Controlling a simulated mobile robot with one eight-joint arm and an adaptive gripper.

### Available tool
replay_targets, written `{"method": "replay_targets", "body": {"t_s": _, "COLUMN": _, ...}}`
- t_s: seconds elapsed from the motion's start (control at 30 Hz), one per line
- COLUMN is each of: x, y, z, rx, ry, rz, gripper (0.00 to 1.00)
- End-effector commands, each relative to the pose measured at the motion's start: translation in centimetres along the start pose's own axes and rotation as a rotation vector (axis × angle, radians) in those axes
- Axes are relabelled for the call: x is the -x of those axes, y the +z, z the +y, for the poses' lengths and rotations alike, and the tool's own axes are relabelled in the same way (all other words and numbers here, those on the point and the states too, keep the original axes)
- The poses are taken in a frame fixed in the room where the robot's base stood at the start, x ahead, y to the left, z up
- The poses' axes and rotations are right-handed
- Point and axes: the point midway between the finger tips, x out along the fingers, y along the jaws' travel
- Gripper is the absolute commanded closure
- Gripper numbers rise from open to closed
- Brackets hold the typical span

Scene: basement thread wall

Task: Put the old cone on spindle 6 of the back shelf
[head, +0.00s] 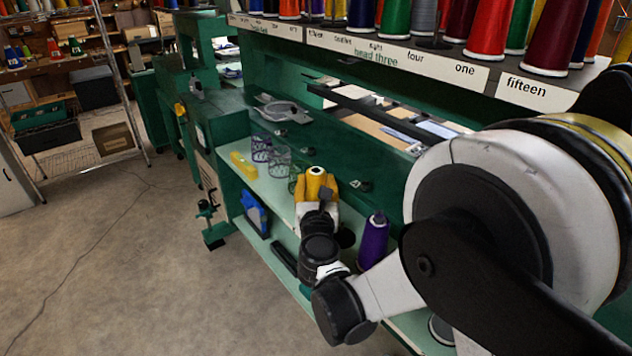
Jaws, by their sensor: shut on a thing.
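My gripper (318,188) is over the lower shelf of the green machine, shut on a yellow cone (315,170) with a pale top and a dark centre hole. The fingers and the cone overlap in the view, so the exact grip is hard to see. The upper rack (520,88) carries many coloured thread cones above white labels. Readable words include "head three", "four", "one" and "fifteen"; I see no label reading six. Much of the rack is cut off by the top edge. A short bare post (430,42) shows behind the "four" label.
A purple cone (374,240) stands on the shelf right of my gripper. Clear cups (275,160), a yellow block (243,165) and a blue item (255,213) are to the left. My large white arm link blocks the right side. The floor at left is open.

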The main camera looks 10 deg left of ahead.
Motion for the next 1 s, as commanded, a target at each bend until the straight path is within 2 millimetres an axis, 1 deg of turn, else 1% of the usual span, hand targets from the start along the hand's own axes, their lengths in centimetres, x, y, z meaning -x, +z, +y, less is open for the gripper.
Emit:
{"method": "replay_targets", "body": {"t_s": 0.47, "x": 0.06, "y": -0.03, "z": 0.02, "rx": 0.0, "ry": 0.0, "rz": 0.0, "gripper": 0.95}}
{"method": "replay_targets", "body": {"t_s": 0.73, "x": 0.03, "y": -0.73, "z": 0.01, "rx": 0.0, "ry": 0.0, "rz": 0.0, "gripper": 0.95}}
{"method": "replay_targets", "body": {"t_s": 0.87, "x": 0.04, "y": -0.55, "z": 0.01, "rx": 0.0, "ry": 0.0, "rz": 0.0, "gripper": 0.95}}
{"method": "replay_targets", "body": {"t_s": 0.9, "x": 0.04, "y": -0.54, "z": 0.01, "rx": 0.0, "ry": 0.0, "rz": 0.0, "gripper": 0.54}}
{"method": "replay_targets", "body": {"t_s": 0.97, "x": 0.04, "y": -0.54, "z": 0.01, "rx": 0.0, "ry": 0.0, "rz": 0.0, "gripper": 0.37}}
{"method": "replay_targets", "body": {"t_s": 1.0, "x": 0.04, "y": -0.54, "z": 0.01, "rx": 0.0, "ry": 0.0, "rz": 0.0, "gripper": 0.37}}
